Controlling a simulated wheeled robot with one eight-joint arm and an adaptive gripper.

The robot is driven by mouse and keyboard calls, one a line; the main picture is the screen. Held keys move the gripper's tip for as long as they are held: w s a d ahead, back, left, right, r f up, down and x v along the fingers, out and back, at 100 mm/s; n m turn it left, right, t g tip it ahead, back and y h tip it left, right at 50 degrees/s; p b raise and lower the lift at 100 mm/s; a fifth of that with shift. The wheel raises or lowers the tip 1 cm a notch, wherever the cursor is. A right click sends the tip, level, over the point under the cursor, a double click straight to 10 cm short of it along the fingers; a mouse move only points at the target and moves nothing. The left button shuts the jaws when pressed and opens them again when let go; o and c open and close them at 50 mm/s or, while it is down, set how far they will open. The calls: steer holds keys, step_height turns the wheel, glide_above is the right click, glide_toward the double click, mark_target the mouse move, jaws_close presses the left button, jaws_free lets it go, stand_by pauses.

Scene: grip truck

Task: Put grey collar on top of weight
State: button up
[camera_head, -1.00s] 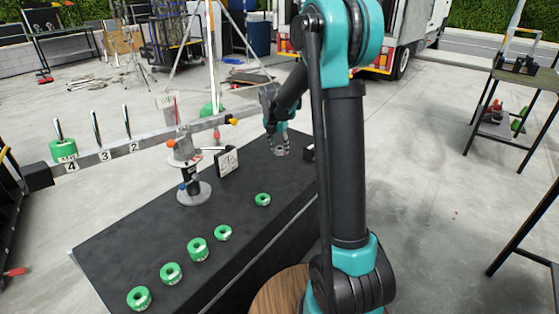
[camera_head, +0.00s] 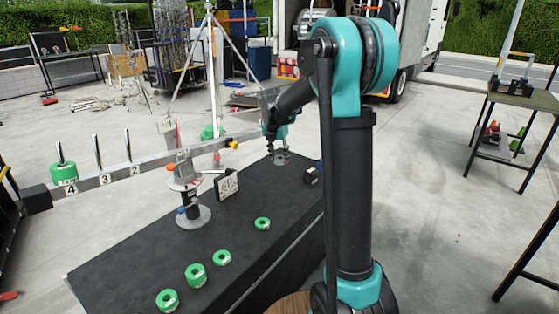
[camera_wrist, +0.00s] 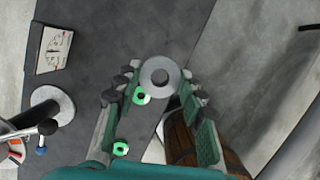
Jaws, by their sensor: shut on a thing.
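The grey collar (camera_wrist: 160,77) is a flat ring with a round hole, held between the fingertips of my gripper (camera_wrist: 160,88) in the wrist view. In the head view, my gripper (camera_head: 277,143) holds the collar (camera_head: 281,158) above the far end of the black table. Green ring weights (camera_head: 222,258) lie on the table nearer the front. Another green weight (camera_head: 63,173) sits around the peg marked 4 on the grey rail at left. A green ring (camera_wrist: 140,96) shows below the collar in the wrist view. I cannot tell which weight is meant.
A small black box (camera_head: 312,173) is at the table's right edge. The pegs marked 3 and 2 (camera_head: 127,147) are bare.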

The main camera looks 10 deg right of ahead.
steer(key=shift+r, duration=1.55)
